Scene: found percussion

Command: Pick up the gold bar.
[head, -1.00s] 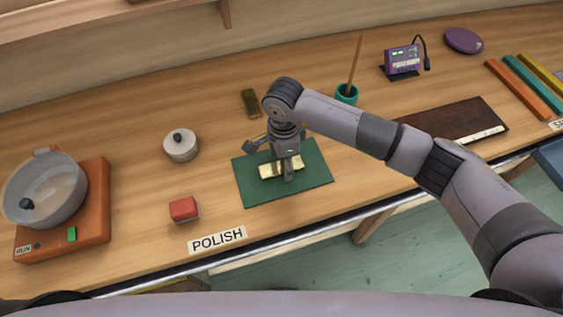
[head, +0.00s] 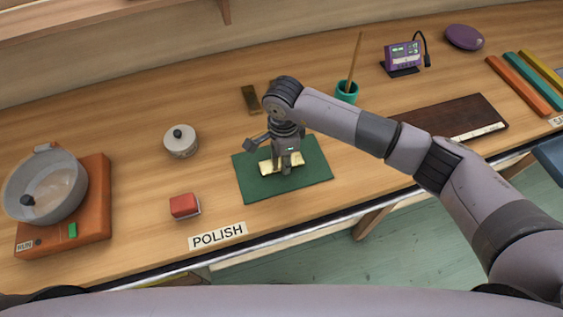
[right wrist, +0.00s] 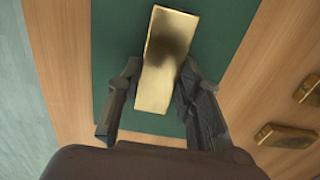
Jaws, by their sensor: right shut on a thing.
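The gold bar (head: 267,166) is over the green mat (head: 312,181) behind the POLISH label. It is shiny, with a dark patch on its top in the right wrist view (right wrist: 157,85). My right gripper (head: 283,166) comes down over the bar and partly hides it in the head view. Its fingers (right wrist: 155,92) are shut on the bar's two long sides, near its middle. I cannot tell for sure whether the bar is clear of the mat. My left gripper is not in view.
A teal cup (head: 346,92) stands behind my arm.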

